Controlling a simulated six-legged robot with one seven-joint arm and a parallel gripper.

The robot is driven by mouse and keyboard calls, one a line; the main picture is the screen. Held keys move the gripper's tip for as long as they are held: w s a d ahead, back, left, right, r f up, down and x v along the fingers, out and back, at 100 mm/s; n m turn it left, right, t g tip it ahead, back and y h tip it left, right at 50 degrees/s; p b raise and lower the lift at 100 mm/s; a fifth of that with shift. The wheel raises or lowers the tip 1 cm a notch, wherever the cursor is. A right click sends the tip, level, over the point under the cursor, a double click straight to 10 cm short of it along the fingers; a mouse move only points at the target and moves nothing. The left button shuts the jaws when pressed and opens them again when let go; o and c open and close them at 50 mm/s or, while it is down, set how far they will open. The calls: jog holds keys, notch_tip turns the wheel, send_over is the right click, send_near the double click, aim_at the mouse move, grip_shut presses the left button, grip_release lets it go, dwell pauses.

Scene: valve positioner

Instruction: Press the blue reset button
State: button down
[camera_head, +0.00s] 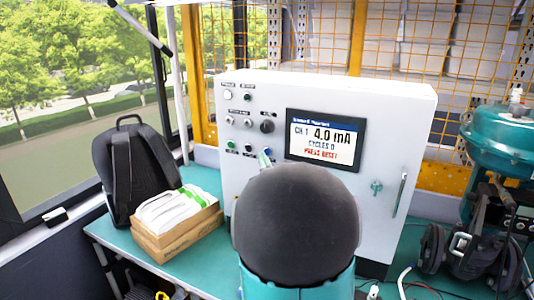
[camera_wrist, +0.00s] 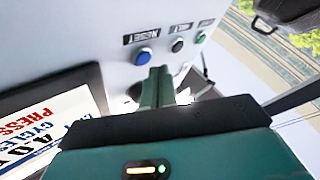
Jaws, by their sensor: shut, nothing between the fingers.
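The blue reset button (camera_wrist: 143,56) is on the face of the white control cabinet (camera_head: 400,115), beside a label that reads RESET upside down in the wrist view. My gripper (camera_wrist: 160,72) is shut and empty. Its fingertips appear just below and right of the blue button in the wrist view; I cannot tell whether they touch the panel. In the head view my gripper (camera_head: 264,158) points at the lower row of buttons, and my arm covers the panel below. The blue button is hard to make out there.
A dark button (camera_wrist: 177,46) and a green button (camera_wrist: 200,38) sit in the same row. The cabinet screen (camera_head: 325,139) reads 4.0 mA, CYCLES 0 and PRESS RESET. A backpack (camera_head: 128,165) and a cardboard box (camera_head: 175,235) stand left; a teal valve actuator (camera_head: 498,140) stands right.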

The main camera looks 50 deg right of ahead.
dwell(0.4)
jog(key=shift+w+d, duration=0.15)
jog(key=shift+d, duration=0.25)
jog(key=shift+d, duration=0.35)
dwell(0.6)
jog(key=shift+a, duration=0.75)
jog(key=a, duration=0.1)
jog(key=s+a, duration=0.1)
jog(key=a, duration=0.3)
jog(key=shift+s, duration=0.35)
dwell(0.8)
